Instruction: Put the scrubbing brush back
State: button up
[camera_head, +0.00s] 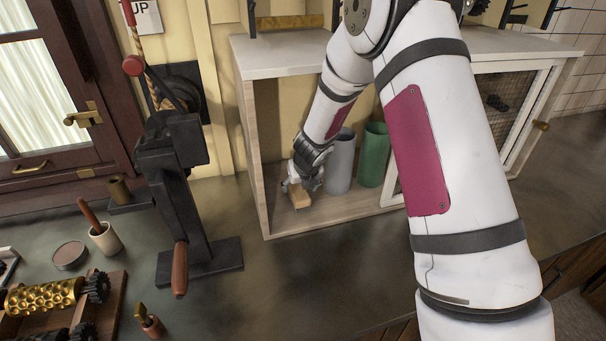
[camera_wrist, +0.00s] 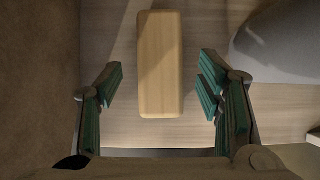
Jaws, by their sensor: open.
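The scrubbing brush, seen as a light wooden block, lies on the wooden floor of the open cabinet. In the wrist view the block (camera_wrist: 160,65) lies lengthwise just ahead of and between my fingers, with a gap on each side. In the head view the block (camera_head: 299,199) shows just below my gripper (camera_head: 297,183), inside the cabinet near its left front. My gripper is open and empty, its green-padded fingers (camera_wrist: 161,88) apart. Any bristles are hidden beneath the block.
The cabinet (camera_head: 252,150) has a left wall close to my gripper. A grey cylinder (camera_head: 340,165) and a green cylinder (camera_head: 373,155) stand to the right inside. A black hand-cranked machine (camera_head: 175,190) stands left of the cabinet. The counter in front is clear.

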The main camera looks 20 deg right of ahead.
jog(key=s+a+r+n+y+p, duration=0.1)
jog(key=s+a+r+n, duration=0.1)
jog(key=s+r+n, duration=0.55)
jog(key=s+a+r+n+y, duration=0.1)
jog(key=s+r+n, duration=0.35)
jog(key=r, duration=0.65)
jog(key=s+a+r+n+y+p, duration=0.1)
jog(key=s+a+r+n, duration=0.1)
jog(key=s+r+n, duration=0.55)
jog(key=s+d+r+n+h, duration=0.1)
jog(key=s+d+r+n, duration=0.1)
jog(key=s+n, duration=0.6)
jog(key=s+d+r+n+h, duration=0.2)
jog(key=s+n, duration=0.6)
jog(key=s, duration=0.4)
jog(key=shift+d+r, duration=0.55)
jog(key=shift+r, duration=0.4)
jog(key=shift+d+n, duration=0.1)
jog(key=shift+n, duration=0.15)
